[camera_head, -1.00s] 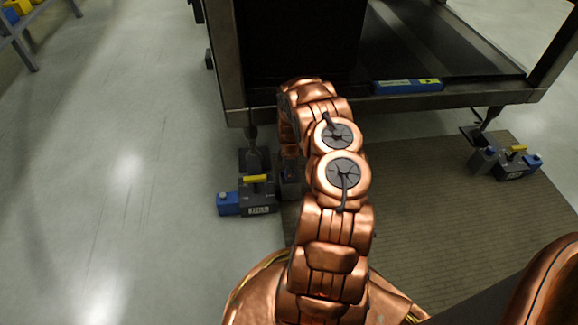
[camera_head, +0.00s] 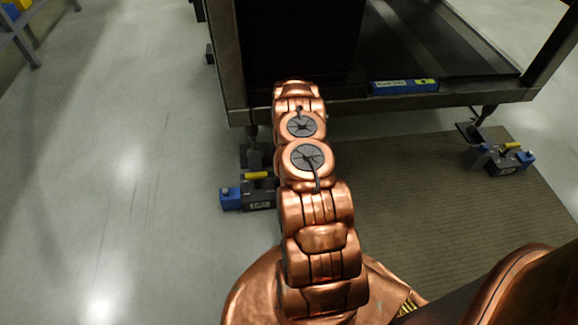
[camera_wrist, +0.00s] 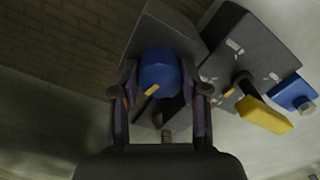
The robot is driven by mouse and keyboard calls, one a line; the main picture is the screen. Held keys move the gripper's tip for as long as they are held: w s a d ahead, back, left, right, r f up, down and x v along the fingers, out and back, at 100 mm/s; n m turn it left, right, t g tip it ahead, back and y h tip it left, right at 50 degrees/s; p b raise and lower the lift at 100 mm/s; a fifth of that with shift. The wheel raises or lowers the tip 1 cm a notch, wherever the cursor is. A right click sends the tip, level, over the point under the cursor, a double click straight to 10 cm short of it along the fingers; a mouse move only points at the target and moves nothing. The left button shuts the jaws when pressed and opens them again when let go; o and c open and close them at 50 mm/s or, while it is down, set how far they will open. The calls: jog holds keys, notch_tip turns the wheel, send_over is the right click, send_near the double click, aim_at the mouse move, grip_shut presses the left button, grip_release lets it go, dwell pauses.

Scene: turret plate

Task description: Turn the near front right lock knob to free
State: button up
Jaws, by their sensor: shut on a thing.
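In the wrist view, a blue knob (camera_wrist: 158,70) with a short yellow-orange pointer mark sits on a dark grey block (camera_wrist: 160,25). My gripper (camera_wrist: 160,78) has one finger on each side of the knob and is shut on it. The pointer mark slants down and left in this view. In the head view, my copper arm reaches towards the left corner of the dark frame and hides the gripper and the knob.
Beside the knob's block, another grey block has a yellow lever (camera_wrist: 265,114) and a blue end (camera_wrist: 294,94). In the head view, similar floor units stand at left (camera_head: 258,195) and right (camera_head: 505,158). The dark frame (camera_head: 450,100) rises ahead; floor at left is clear.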

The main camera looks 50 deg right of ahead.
jog(key=m+p, duration=0.3)
jog(key=m, duration=0.3)
jog(key=shift+w+r, duration=0.1)
jog(key=shift+a+m, duration=0.1)
jog(key=shift+m, duration=0.2)
dwell(0.3)
jog(key=o, duration=0.9)
jog(key=shift+o, duration=1.2)
notch_tip(320, 180, up, 12)
